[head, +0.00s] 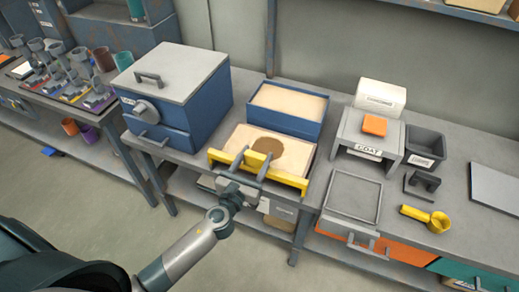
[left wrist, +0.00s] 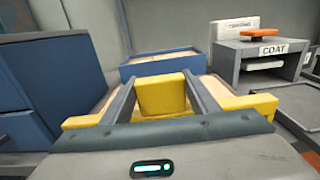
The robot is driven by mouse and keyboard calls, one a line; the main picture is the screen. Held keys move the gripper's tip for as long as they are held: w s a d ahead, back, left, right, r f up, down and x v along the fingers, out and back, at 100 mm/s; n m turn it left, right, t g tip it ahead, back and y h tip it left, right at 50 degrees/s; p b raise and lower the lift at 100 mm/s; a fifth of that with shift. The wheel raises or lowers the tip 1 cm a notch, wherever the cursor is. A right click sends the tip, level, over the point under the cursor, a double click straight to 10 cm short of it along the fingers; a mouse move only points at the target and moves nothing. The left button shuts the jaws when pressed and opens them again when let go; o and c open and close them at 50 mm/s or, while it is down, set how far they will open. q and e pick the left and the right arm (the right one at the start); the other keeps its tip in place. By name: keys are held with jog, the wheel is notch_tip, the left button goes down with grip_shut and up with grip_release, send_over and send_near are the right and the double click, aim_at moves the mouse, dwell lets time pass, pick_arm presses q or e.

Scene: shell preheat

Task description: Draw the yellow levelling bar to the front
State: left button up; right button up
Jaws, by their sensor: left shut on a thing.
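The yellow levelling bar (head: 288,178) lies across the front part of a shallow sand tray (head: 308,150). A darker brown round patch (head: 270,146) shows in the sand just behind the bar. My left gripper (head: 252,161) reaches in from the front and is shut on the yellow block in the middle of the bar. In the left wrist view the bar's block (left wrist: 162,95) sits between the two grey fingers, and its arms show on both sides. My right gripper is not in view.
A blue oven-like box (head: 205,108) stands left of the tray, and a blue sand-filled bin (head: 290,104) behind it. To the right are a COAT stand (head: 367,150) with an orange block, a grey frame tray (head: 352,197), a dark bin (head: 425,143) and a yellow scoop (head: 438,221).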

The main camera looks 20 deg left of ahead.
pick_arm(q)
jog(key=shift+s+f, duration=0.15)
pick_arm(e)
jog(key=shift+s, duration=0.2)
pick_arm(q)
jog(key=o, duration=1.2)
jog(key=shift+c, duration=0.2)
jog(key=o, duration=0.3)
jog(key=shift+o, duration=0.2)
jog(key=shift+s, duration=0.15)
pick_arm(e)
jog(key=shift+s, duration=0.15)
pick_arm(q)
jog(key=shift+s, duration=0.1)
jog(key=shift+s, duration=0.25)
jog(key=s+b, duration=0.5)
jog(key=s, duration=1.1)
jog(key=shift+s+a, duration=0.3)
jog(key=shift+s, duration=0.1)
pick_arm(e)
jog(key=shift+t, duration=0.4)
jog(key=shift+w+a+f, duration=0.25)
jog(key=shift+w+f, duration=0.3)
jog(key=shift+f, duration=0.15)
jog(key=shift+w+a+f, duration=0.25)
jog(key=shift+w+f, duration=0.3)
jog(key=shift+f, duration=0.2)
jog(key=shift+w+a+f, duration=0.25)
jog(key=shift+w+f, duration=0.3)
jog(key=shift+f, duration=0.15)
